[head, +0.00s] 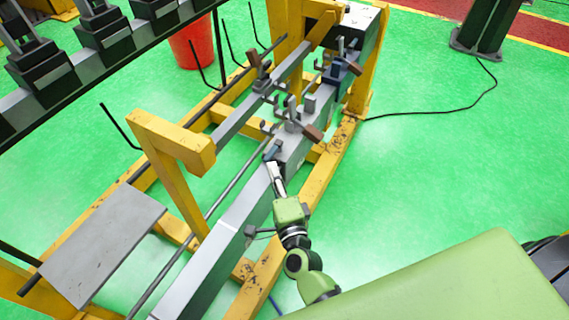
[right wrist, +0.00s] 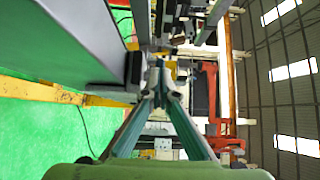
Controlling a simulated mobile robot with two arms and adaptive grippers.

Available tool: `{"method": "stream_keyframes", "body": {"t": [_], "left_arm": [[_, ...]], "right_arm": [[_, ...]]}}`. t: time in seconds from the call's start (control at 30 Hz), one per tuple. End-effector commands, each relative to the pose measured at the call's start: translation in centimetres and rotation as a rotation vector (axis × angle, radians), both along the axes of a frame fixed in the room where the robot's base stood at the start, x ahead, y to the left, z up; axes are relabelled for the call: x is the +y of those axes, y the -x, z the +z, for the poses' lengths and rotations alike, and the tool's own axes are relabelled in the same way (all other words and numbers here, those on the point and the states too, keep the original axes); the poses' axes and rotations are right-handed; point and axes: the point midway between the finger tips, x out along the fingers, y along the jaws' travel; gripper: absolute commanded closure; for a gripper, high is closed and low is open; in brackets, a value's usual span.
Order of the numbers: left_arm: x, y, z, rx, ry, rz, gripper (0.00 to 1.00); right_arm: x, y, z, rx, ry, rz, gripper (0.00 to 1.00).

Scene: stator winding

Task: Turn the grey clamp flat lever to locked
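A grey clamp stands on the long grey beam (head: 240,215) in the head view. A small blue-grey flat lever (head: 272,150) shows at its near end, just ahead of my right gripper (head: 274,166). My right gripper reaches up the beam from below, its narrow fingers drawn together. In the right wrist view the fingers (right wrist: 160,82) converge to almost one point, with clamp parts just beyond the tips. I see no object clearly held between them, and I cannot tell whether the tips touch the lever. My left gripper is not in view.
Other clamps with brown handles (head: 312,132) and a blue part (head: 354,67) stand farther along the beams. A yellow frame post (head: 172,145) rises at left. A red bin (head: 192,45) stands behind.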

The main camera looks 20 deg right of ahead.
Motion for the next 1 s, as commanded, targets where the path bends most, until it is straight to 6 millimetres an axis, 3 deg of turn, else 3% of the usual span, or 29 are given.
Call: {"method": "stream_keyframes", "body": {"t": [0.2,0.4,0.6,0.8,0.9,0.97,1.0], "left_arm": [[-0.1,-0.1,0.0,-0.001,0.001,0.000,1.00],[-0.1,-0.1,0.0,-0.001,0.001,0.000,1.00],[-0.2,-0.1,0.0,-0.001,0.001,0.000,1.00],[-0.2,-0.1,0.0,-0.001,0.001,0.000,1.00],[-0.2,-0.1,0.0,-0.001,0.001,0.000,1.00],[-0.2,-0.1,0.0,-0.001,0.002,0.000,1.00],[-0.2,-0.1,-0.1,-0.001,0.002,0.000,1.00]], "right_arm": [[-0.2,5.1,-0.3,0.005,0.004,-0.006,1.00],[-0.3,8.7,-0.3,0.003,0.004,-0.011,1.00],[-0.2,10.3,-0.2,0.001,0.003,-0.013,1.00],[-0.2,10.4,-0.3,0.002,0.006,-0.012,1.00],[0.3,10.5,-1.9,0.032,0.048,0.011,1.00],[0.9,10.7,-4.2,0.074,0.109,0.045,1.00],[1.5,10.9,-6.2,0.112,0.162,0.077,1.00]]}}
